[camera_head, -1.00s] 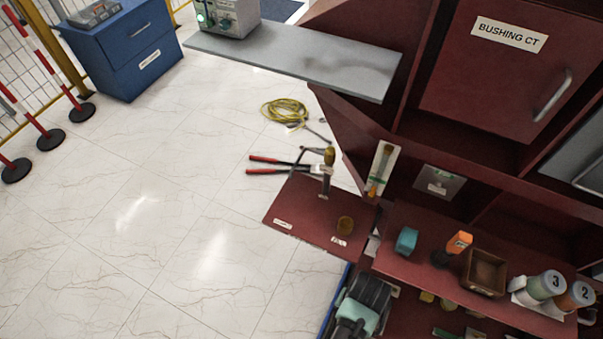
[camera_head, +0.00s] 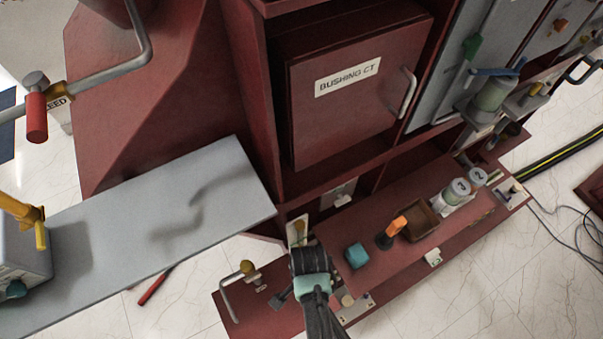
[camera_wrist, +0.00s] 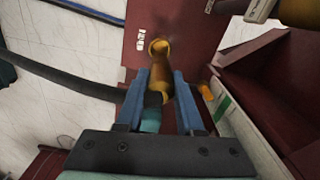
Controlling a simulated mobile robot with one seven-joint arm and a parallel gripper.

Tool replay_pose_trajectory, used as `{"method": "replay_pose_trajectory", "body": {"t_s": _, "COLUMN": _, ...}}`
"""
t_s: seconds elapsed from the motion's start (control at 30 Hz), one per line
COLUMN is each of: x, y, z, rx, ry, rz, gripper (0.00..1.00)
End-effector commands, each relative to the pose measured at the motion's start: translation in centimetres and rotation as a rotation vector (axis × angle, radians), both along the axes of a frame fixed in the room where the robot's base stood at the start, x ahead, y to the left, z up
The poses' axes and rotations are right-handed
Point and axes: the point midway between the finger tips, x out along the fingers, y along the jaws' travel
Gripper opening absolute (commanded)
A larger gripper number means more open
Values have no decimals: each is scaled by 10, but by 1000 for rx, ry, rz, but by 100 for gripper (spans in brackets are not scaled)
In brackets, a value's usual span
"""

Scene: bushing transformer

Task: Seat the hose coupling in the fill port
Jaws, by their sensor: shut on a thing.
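In the wrist view, my gripper (camera_wrist: 160,90) has its two blue fingers shut on the brass hose coupling (camera_wrist: 152,76). A dark hose (camera_wrist: 70,80) runs off to the left from it. A round brass rim with an open mouth (camera_wrist: 160,46) shows just beyond the fingertips, above the dark red shelf (camera_wrist: 185,30). I cannot tell whether this rim is the fill port or the coupling's far end, so seating is unclear. In the head view, my gripper (camera_head: 281,299) reaches over the lower shelf (camera_head: 240,315), its fingers small and partly hidden by my wrist.
A brass-topped fitting (camera_head: 247,267) with a bent grey pipe (camera_head: 230,300) stands on the lower shelf. A teal block (camera_head: 356,255), orange-topped item (camera_head: 393,230), brown box (camera_head: 418,221) and numbered containers (camera_head: 456,192) sit on the right shelf. A grey ledge (camera_head: 140,235) spans the left.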

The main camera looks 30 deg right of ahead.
Motion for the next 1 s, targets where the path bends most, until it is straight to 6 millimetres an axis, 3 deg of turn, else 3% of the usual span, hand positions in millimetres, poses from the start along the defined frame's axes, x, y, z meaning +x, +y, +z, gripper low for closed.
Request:
{"method": "replay_pose_trajectory", "body": {"t_s": 0.33, "x": 1, "y": 1, "z": -53, "rx": 0, "ry": -1, "rz": 3, "gripper": 0}}
{"method": "replay_pose_trajectory", "body": {"t_s": 0.63, "x": 1, "y": 1, "z": -68, "rx": 0, "ry": -1, "rz": 5, "gripper": 0}}
{"method": "replay_pose_trajectory", "body": {"t_s": 0.9, "x": 1, "y": 1, "z": -98, "rx": 0, "ry": -1, "rz": 4, "gripper": 0}}
{"method": "replay_pose_trajectory", "body": {"t_s": 1.0, "x": 1, "y": 1, "z": -99, "rx": 0, "ry": -1, "rz": 4, "gripper": 0}}
